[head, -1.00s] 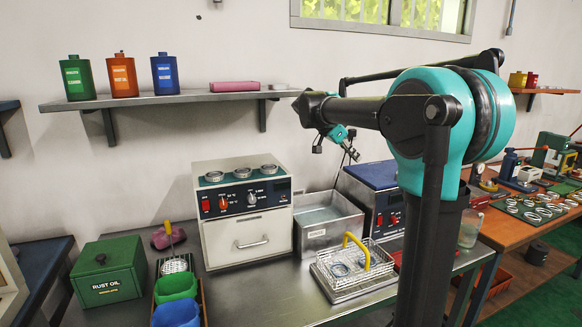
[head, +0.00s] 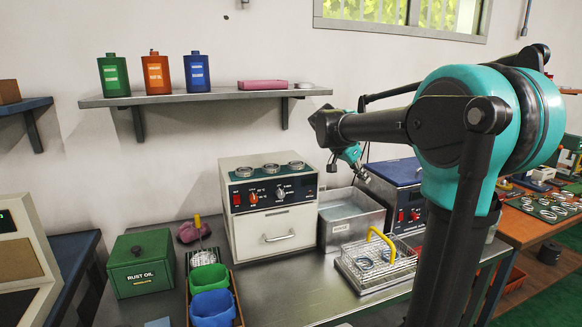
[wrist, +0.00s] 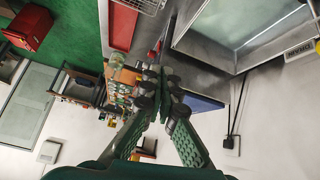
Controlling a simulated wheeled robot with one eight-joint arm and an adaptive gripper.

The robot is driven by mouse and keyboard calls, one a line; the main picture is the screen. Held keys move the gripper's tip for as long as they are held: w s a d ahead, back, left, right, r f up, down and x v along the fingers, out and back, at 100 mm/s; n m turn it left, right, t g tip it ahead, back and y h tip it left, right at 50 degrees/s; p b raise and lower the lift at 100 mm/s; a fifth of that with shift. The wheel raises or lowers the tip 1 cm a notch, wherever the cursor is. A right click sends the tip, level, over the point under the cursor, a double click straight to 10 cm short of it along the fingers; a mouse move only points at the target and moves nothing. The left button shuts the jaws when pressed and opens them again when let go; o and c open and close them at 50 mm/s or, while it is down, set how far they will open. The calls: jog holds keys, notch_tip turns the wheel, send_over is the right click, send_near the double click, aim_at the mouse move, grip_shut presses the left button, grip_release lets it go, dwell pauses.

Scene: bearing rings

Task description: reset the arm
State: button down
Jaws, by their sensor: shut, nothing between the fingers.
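My arm, teal and black, rises at the right of the head view and folds forward over the bench. My gripper (head: 358,165) hangs in the air in front of the wall, above the grey metal tank and beside the blue-topped machine. In the wrist view my gripper (wrist: 160,88) has its green ribbed fingers brought together at the tips, shut with nothing held. The wrist picture is turned on its side, with the tank (wrist: 245,30) at the upper right.
On the bench stand a white oven-like unit (head: 275,215) with rings on top, the tank (head: 350,220), a wire basket (head: 375,262) with a yellow handle, a green rust oil box (head: 140,264) and blue (head: 212,308) and green (head: 208,278) bins. A shelf (head: 205,97) with bottles hangs behind.

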jog(key=s+a+f+n+y, duration=0.1)
jog(key=s+f+n, duration=0.3)
jog(key=s+f, duration=0.5)
jog(key=s+a+f+n+y, duration=0.1)
jog(key=s+f+n+y, duration=0.2)
jog(key=s+f, duration=0.6)
jog(key=s+a+f+n+t+y, duration=0.1)
jog(key=s+a+f+n+y, duration=0.1)
jog(key=s+f, duration=0.7)
jog(key=shift+s+a+n+y, duration=0.15)
jog(key=shift+n+y, duration=0.35)
jog(key=shift+n, duration=0.9)
